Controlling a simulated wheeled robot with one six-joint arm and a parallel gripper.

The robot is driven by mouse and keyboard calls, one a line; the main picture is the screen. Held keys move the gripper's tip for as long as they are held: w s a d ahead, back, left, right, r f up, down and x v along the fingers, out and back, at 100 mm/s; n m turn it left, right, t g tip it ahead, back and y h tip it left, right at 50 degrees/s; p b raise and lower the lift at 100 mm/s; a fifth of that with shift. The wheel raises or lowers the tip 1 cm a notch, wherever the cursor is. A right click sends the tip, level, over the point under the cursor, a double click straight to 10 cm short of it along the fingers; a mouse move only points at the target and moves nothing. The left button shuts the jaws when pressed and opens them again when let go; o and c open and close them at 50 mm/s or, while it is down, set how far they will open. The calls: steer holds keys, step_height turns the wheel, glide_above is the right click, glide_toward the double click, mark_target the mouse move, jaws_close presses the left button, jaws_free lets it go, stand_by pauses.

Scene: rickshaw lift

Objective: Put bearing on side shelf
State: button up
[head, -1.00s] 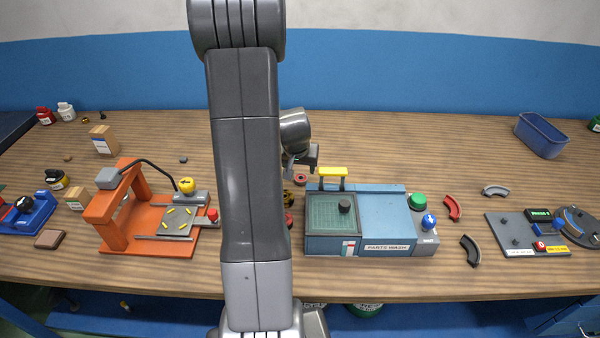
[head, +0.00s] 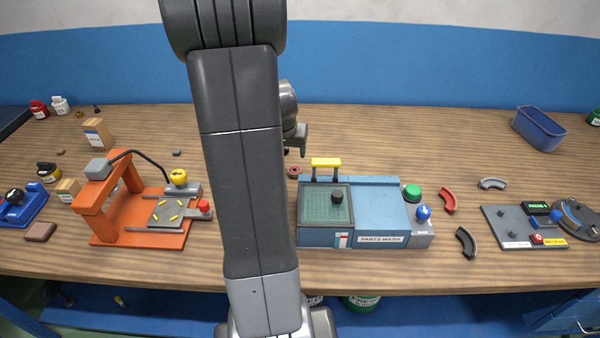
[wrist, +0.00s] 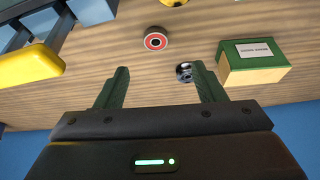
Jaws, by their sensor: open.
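A small round part with a red ring and dark centre (wrist: 156,40) lies on the bench in the wrist view, and also shows in the head view (head: 293,170). It looks like a bearing. A smaller dark, shiny round part (wrist: 184,72) lies near the right fingertip; I cannot tell which is the task's bearing. My gripper (wrist: 160,66) is open, with nothing held between its fingers. In the head view its end shows beside my arm, behind the parts washer. I cannot clearly identify the side shelf; a dark surface (head: 12,124) shows at the far left edge.
The blue parts washer (head: 376,212) with its yellow handle (head: 326,163) stands just right of my arm. An orange press (head: 104,212) stands left. A green and tan box (wrist: 252,62) is near the right finger. A blue bin (head: 540,128) sits back right.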

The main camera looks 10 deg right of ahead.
glide_toward(294, 167)
steer(key=f, duration=0.3)
steer(key=shift+s+a, duration=0.15)
steer(key=shift+a, duration=0.1)
steer(key=shift+d+p+x, duration=0.2)
steer(key=shift+p+x, duration=0.1)
steer(key=shift+x, duration=1)
steer(key=shift+d+p+x, duration=0.25)
steer(key=shift+x, duration=1.05)
steer(key=shift+r, duration=0.1)
steer(key=c, duration=1.2)
